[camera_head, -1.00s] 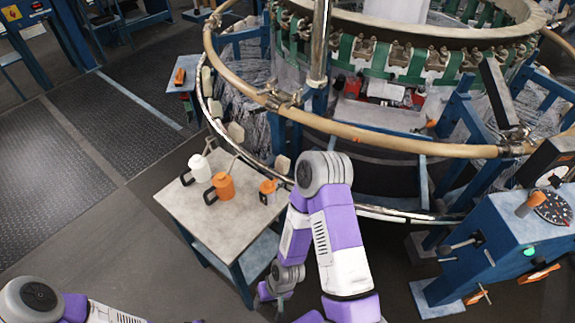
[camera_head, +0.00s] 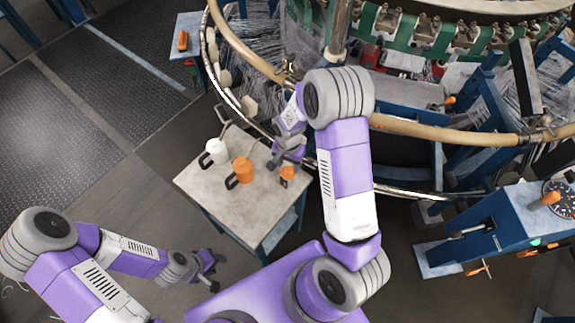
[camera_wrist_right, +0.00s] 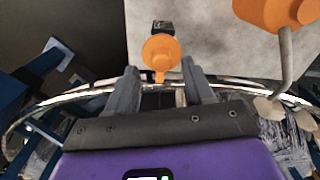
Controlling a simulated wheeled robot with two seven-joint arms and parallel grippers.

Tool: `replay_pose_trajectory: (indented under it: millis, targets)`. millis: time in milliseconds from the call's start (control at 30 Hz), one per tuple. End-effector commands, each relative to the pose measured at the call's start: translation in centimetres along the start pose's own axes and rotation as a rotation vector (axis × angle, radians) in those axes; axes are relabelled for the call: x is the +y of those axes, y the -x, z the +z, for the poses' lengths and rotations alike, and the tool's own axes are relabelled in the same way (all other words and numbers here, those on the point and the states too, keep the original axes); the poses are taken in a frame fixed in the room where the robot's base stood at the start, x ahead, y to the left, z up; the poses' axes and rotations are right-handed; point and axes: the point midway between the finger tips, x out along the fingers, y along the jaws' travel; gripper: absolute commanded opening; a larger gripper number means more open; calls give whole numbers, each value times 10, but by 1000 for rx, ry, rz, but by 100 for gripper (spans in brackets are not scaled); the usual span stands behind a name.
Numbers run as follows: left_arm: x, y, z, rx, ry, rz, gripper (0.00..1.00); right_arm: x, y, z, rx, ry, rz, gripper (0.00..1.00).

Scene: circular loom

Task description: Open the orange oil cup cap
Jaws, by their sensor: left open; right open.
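A small orange oil cup (camera_head: 287,173) stands on the grey table (camera_head: 225,208) near its right edge. In the right wrist view its round orange cap (camera_wrist_right: 160,53) has a short tab pointing towards me, and a black part shows behind it. My right gripper (camera_head: 278,163) is open above the table, just beside the small cup in the head view. In the wrist view the cap appears between the two fingertips (camera_wrist_right: 160,72); contact cannot be told. My left gripper (camera_head: 209,267) is open and empty, low in front of the table.
A larger orange can (camera_head: 243,170) with a black handle and a spout stands left of the small cup; its body also shows in the right wrist view (camera_wrist_right: 270,12). A white can (camera_head: 216,151) stands farther left. The loom's ring rail (camera_head: 435,128) curves behind the table.

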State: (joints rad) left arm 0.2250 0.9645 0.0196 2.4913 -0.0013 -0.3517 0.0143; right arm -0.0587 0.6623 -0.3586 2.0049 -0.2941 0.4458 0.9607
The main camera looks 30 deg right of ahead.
Motion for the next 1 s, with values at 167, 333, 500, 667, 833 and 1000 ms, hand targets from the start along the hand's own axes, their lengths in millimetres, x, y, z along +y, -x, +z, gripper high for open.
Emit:
replay_pose_trajectory:
  millis: [167,333,500,667,833,1000]
  targets:
    - [-2,-4,0,0,0,0,43,0,-24,0,0,1,0,52]
    - [-2,-5,0,1,0,0,43,0,-30,0,0,1,-1,52]
    - [-2,-4,-1,1,0,0,43,-1,-30,0,0,2,-2,52]
    - [-2,-4,-1,1,0,0,43,-1,-30,0,0,2,-2,34]
    - [-2,-4,-1,1,0,0,43,-1,-30,0,0,2,-2,8]
    - [-2,-4,-1,1,0,0,43,-1,-30,0,0,2,-2,0]
